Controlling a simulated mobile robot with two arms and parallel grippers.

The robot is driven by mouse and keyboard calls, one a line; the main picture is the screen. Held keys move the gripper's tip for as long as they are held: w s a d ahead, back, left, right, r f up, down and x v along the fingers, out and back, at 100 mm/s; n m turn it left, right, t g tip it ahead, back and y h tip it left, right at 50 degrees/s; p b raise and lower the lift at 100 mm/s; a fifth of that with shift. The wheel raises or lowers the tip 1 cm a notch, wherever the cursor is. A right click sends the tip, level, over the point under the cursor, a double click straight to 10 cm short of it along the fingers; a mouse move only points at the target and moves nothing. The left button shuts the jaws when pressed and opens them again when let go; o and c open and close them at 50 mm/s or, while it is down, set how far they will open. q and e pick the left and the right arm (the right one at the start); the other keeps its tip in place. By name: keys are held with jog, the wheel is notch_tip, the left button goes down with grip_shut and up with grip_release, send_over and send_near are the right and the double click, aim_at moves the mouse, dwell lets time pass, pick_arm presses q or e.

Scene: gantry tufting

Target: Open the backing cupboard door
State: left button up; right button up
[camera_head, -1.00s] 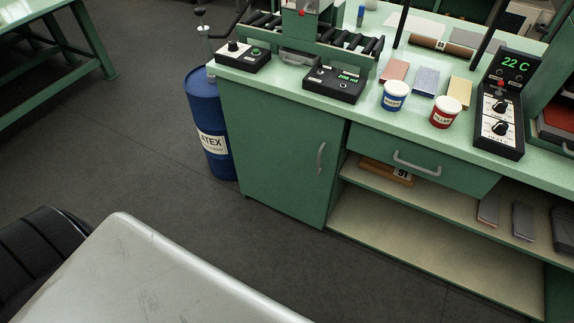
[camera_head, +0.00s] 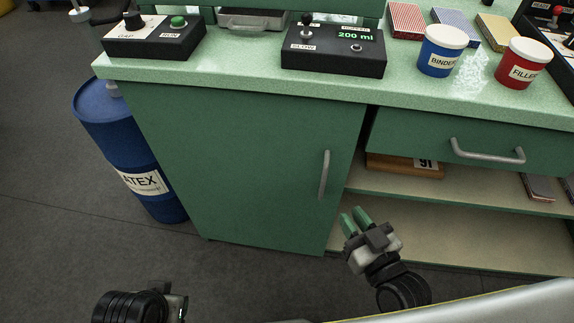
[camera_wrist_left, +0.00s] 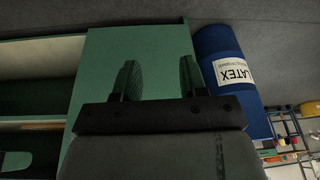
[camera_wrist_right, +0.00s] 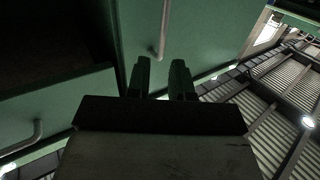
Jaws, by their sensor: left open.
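The green cupboard door (camera_head: 235,165) is shut, left of the open shelves. Its upright grey bar handle (camera_head: 324,174) is near the door's right edge. My right gripper (camera_head: 354,216) is below and right of the handle, apart from it, with its two green fingers parted and empty. The right wrist view shows the door handle (camera_wrist_right: 164,30) beyond the fingertips (camera_wrist_right: 160,75). My left arm shows at the bottom left of the head view. In the left wrist view, my left gripper (camera_wrist_left: 162,78) is open and empty, facing the door panel (camera_wrist_left: 150,45).
A blue latex drum (camera_head: 130,150) stands left of the cupboard. A drawer with a handle (camera_head: 487,152) is to the right, above open shelves (camera_head: 440,230). The worktop (camera_head: 250,75) holds control boxes and a binder tub (camera_head: 441,50). The floor before the door is bare.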

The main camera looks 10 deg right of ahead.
aim_at(326, 177)
jog(key=shift+t+y, duration=0.3)
jog(key=x, duration=0.3)
jog(key=r+b+x, duration=0.1)
jog(key=x, duration=0.6)
jog(key=shift+w+a+r, duration=0.1)
jog(key=shift+a+r, duration=0.05)
jog(key=shift+a, duration=0.05)
jog(key=shift+w+a, duration=0.15)
jog(key=shift+w, duration=0.25)
pick_arm(q)
jog(key=w+t, duration=0.1)
jog(key=w+r+t, duration=0.1)
jog(key=w+t, duration=0.1)
jog(key=w, duration=0.1)
jog(key=shift+d+r+h, duration=0.25)
jog(key=shift+d+h, duration=0.05)
jog(key=shift+d, duration=0.1)
pick_arm(e)
grip_shut()
